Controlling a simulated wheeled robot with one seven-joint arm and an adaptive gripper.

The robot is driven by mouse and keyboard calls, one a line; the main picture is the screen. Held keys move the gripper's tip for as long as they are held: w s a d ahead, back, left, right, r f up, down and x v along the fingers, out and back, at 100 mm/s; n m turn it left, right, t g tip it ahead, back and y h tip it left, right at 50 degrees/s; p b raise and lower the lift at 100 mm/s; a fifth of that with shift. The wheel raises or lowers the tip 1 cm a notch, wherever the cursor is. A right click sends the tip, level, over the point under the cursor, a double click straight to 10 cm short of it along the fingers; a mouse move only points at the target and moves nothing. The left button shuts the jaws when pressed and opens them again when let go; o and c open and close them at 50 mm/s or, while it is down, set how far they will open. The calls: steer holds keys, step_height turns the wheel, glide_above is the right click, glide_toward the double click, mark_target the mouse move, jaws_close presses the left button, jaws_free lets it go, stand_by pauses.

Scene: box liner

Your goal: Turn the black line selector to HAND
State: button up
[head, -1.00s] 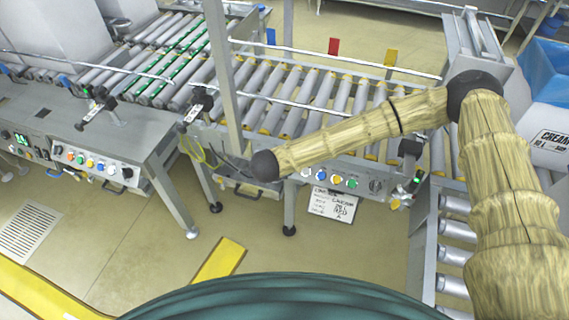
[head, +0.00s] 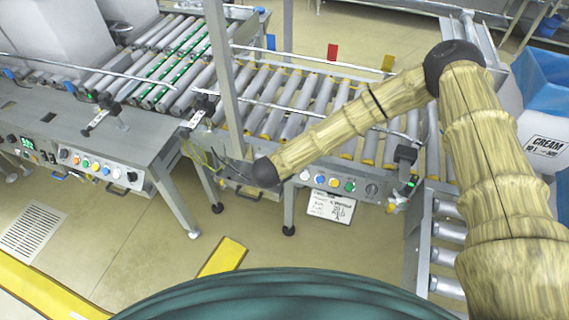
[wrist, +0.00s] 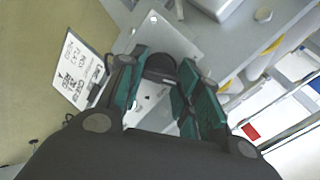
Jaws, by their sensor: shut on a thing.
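The black selector knob (wrist: 160,66) shows in the wrist view, on a pale grey plate with small marks that I cannot read. My gripper (wrist: 158,88) has its two teal-padded fingers on either side of the knob, shut on it. The knob's pointer direction is hidden by the fingers. In the head view my forearm ends in a dark wrist joint at the left part of the middle control panel (head: 328,182). The gripper and the held knob cannot be made out there.
Coloured buttons (head: 320,179) and another dark knob (head: 372,189) sit further right on the panel. A white handwritten card (head: 330,206) hangs below it. Roller conveyors (head: 290,110) lie behind. A white CREAM box (head: 543,140) stands at the right. Floor is open in front.

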steer(key=n+p, duration=0.2)
steer(key=n, duration=0.2)
steer(key=shift+n+p, duration=0.3)
stand_by(0.3)
steer(key=o, duration=0.7)
steer(key=shift+o, duration=0.2)
steer(key=shift+a, duration=0.1)
steer(key=shift+f, duration=0.1)
